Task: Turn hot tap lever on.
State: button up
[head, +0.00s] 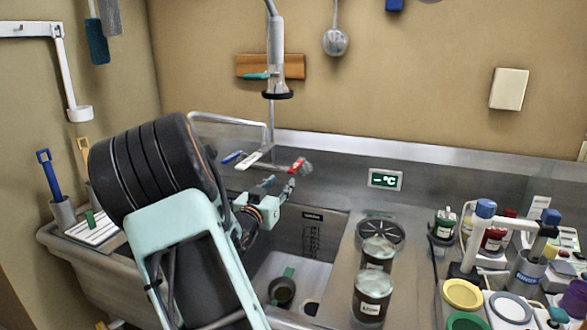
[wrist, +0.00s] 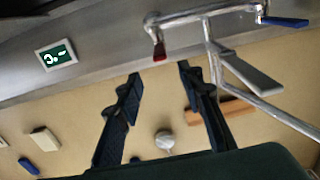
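The red tap lever (head: 298,166) is at the right end of the tap behind the sink, and the blue tap lever (head: 232,157) is at its left. My gripper (head: 282,183) is just in front of and below the red lever in the head view. In the wrist view my gripper (wrist: 159,72) is open, with its two dark fingers spread and nothing between them. The red lever (wrist: 159,50) shows just beyond the fingertips, lined up with the gap. The blue lever (wrist: 285,22) is off to the right. I cannot tell whether a finger touches the red lever.
The metal spout (head: 225,120) and hanging spray head (head: 276,75) rise behind my arm. The sink (head: 325,235) below holds a dark cup (head: 282,291). Jars (head: 371,295) stand on the right drainboard.

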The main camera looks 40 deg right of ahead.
aim_at(290, 172)
jog(key=x, duration=1)
jog(key=shift+w+d, duration=0.15)
jog(key=shift+d, duration=0.15)
grip_shut()
